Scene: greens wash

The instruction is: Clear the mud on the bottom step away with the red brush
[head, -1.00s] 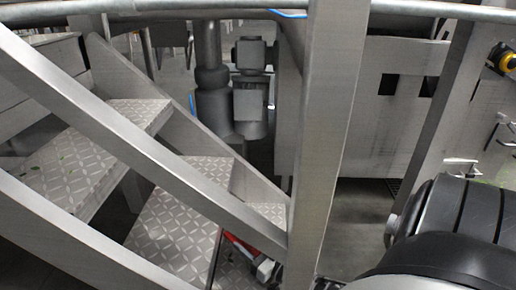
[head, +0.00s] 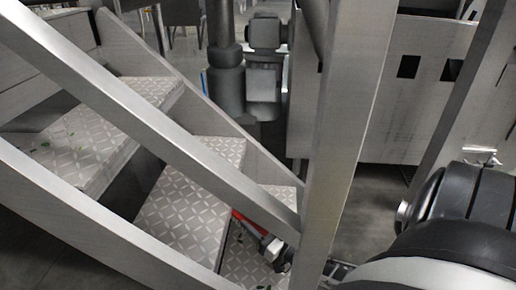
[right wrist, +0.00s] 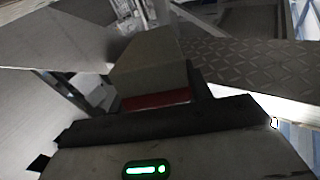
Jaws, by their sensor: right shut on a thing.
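The bottom step (head: 240,265) is a patterned metal tread low in the head view, partly hidden by the slanting stair rail. A narrow piece of the red brush (head: 243,220) shows by this step behind the rail. My right gripper (head: 273,250) is beside it, mostly hidden by the rail and the upright post. In the right wrist view the red brush (right wrist: 155,100) is a red strip between the fingers of my right gripper (right wrist: 152,85), which is shut on it. My left gripper is not in view.
The slanting rail (head: 150,125) and upright post (head: 345,130) stand in front of the steps. Higher treads (head: 85,145) lie to the left, one with small dark and green specks. A dark grey pump (head: 264,85) stands behind. Floor shows right of the post.

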